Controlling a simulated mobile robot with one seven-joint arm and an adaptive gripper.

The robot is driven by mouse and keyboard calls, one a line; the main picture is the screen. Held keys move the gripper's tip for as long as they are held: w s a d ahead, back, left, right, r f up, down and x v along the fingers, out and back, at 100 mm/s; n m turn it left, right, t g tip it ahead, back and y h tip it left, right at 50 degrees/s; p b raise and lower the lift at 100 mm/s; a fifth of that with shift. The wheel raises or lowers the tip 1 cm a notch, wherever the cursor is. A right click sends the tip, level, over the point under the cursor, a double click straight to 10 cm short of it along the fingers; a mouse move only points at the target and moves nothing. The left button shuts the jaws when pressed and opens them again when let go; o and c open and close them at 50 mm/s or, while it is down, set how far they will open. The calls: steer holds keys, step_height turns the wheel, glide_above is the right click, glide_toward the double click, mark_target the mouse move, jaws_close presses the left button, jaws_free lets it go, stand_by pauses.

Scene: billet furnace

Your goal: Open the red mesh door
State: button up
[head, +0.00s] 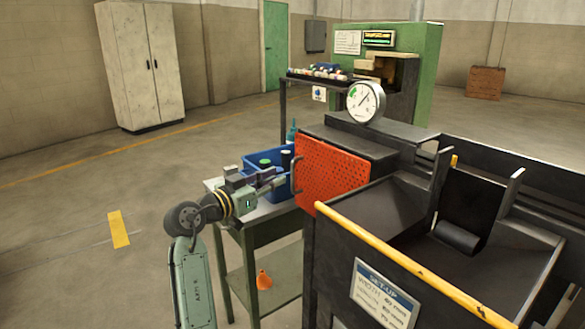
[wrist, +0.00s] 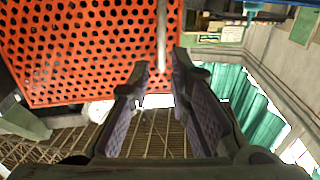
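The red mesh door (head: 331,172) is an orange-red perforated panel against the dark machine housing, and looks shut. Its grey bar handle (head: 296,174) runs upright along the door's left edge. My gripper (head: 278,183) is at the handle, reaching in from the left. In the wrist view the mesh door (wrist: 85,45) fills the upper left. The handle (wrist: 162,45) lies in the gap between the two finger pads of my gripper (wrist: 161,68). The fingers are apart, with space on both sides of the bar. Whether either pad touches it is unclear.
A green-legged table (head: 250,223) with a blue bin (head: 256,170) of bottles stands beneath and behind my gripper. A yellow rail (head: 400,259) edges the dark machine at the front right. A pressure gauge (head: 365,101) stands above the door. Open floor lies to the left.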

mark_target(292, 171)
steer(key=p+x, duration=0.2)
steer(key=x, duration=0.6)
steer(key=shift+a, duration=0.1)
steer(key=shift+c, duration=0.2)
jaws_close()
